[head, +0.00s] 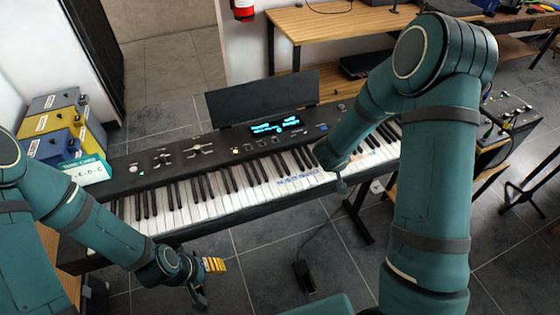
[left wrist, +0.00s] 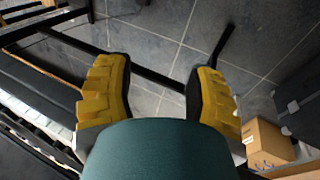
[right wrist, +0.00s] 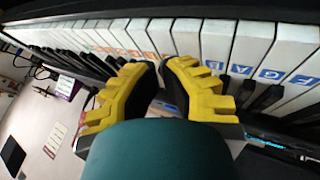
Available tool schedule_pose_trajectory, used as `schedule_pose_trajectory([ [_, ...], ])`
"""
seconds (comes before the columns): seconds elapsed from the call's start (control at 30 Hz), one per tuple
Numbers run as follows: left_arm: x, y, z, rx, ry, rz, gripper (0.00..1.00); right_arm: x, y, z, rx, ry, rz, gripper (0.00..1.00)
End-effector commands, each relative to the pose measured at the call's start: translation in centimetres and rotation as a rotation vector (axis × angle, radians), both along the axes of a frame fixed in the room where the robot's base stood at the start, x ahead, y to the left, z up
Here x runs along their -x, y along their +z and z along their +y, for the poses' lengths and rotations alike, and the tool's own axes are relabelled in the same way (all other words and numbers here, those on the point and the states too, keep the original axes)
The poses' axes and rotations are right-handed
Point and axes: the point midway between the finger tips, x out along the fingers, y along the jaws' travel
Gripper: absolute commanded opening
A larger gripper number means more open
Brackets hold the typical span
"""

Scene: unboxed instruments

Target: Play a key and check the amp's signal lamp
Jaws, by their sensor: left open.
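The keyboard (head: 210,195), a black digital piano with a lit cyan display (head: 272,127), stands across the middle of the head view. My right gripper (right wrist: 162,66) is over its keys, with fingertips close together and nothing visible between them. Lettered white keys (right wrist: 245,45) show beyond the fingers; whether a key is pressed or touched I cannot tell. My left gripper (head: 208,280) is open and empty in front of the keyboard, above the floor; it also shows in the left wrist view (left wrist: 160,85). A dark box with knobs and cables (head: 500,118), seemingly the amp, stands at right. Its lamp is too small to read.
A pedal (head: 304,277) lies on the tiled floor. A wooden desk (head: 335,25) is behind. A cardboard box (left wrist: 268,140) shows in the left wrist view.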

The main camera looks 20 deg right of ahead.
Motion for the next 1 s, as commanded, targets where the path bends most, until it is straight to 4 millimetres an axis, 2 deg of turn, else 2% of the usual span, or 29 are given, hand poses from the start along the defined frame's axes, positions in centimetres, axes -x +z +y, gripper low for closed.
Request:
schedule_pose_trajectory([
  [0.13, 0.0, 0.9, 0.0, 0.0, 0.0, 0.0, 0.54, 0.0, 0.6, 0.0, 0.0, 0.001, 0.0, 0.0],
  [0.47, 0.0, 0.8, 0.0, 0.0, 0.0, -0.001, 0.54, 0.0, 0.5, 0.0, 0.0, 0.001, 0.0, 0.0],
  [0.63, -0.7, 0.8, 0.1, -0.004, 0.013, -0.016, 0.54, 0.0, 0.6, 0.0, 0.0, 0.001, 0.0, 0.0],
  [1.0, -1.8, 4.5, 0.3, -0.009, 0.031, -0.04, 0.54, 0.0, 3.9, 0.0, 0.0, 0.001, 0.0, 0.0],
])
